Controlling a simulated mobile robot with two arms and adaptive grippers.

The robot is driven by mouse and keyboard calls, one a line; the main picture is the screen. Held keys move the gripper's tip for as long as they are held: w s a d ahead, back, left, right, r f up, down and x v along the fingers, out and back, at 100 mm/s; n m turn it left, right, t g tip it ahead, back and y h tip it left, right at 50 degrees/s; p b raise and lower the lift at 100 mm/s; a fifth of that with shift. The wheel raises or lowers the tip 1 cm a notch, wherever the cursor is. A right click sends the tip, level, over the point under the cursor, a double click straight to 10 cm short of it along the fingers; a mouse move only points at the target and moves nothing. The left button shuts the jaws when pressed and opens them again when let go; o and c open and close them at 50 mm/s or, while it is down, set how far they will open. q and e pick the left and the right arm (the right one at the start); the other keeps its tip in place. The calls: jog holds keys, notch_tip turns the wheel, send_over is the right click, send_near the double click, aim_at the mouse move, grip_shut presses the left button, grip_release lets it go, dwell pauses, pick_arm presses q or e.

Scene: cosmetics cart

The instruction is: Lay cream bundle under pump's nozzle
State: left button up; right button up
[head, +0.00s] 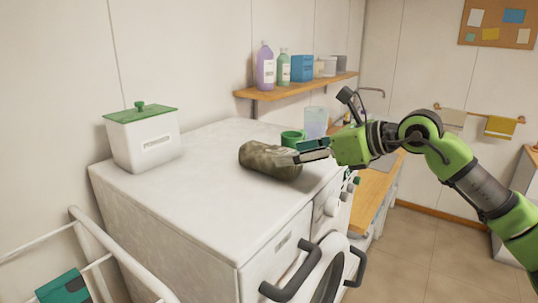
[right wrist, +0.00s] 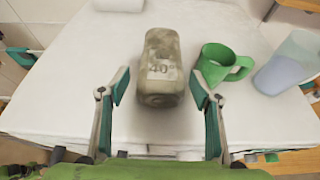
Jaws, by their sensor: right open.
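A mottled khaki-grey bundle (head: 265,158) lies on the white machine's top (head: 205,185). In the right wrist view the bundle (right wrist: 160,62) carries the mark "40°". My right gripper (head: 308,151) is open at its right end in the head view. In the right wrist view its fingertips (right wrist: 160,90) are spread on both sides of the bundle's near end, with gaps; I cannot tell their height above the top. I make out no clearly cream bundle and no pump nozzle. My left gripper is not in view.
A green mug (head: 293,137) and a clear pitcher (head: 316,122) stand close to the bundle. A white box with a green lid (head: 143,138) stands at the back left. A wall shelf (head: 295,90) holds bottles. The machine top's front left is clear.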

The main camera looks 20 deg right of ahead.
aim_at(286, 151)
jog(key=shift+w+a, duration=0.15)
jog(key=p+x, duration=0.3)
jog(key=x, duration=0.2)
jog(key=shift+w, duration=0.25)
jog(key=shift+s, duration=0.1)
jog(key=shift+c, duration=0.3)
jog(key=c, duration=0.9)
jog(key=shift+r, duration=0.1)
jog(key=shift+c, duration=0.9)
jog(key=shift+r, duration=0.1)
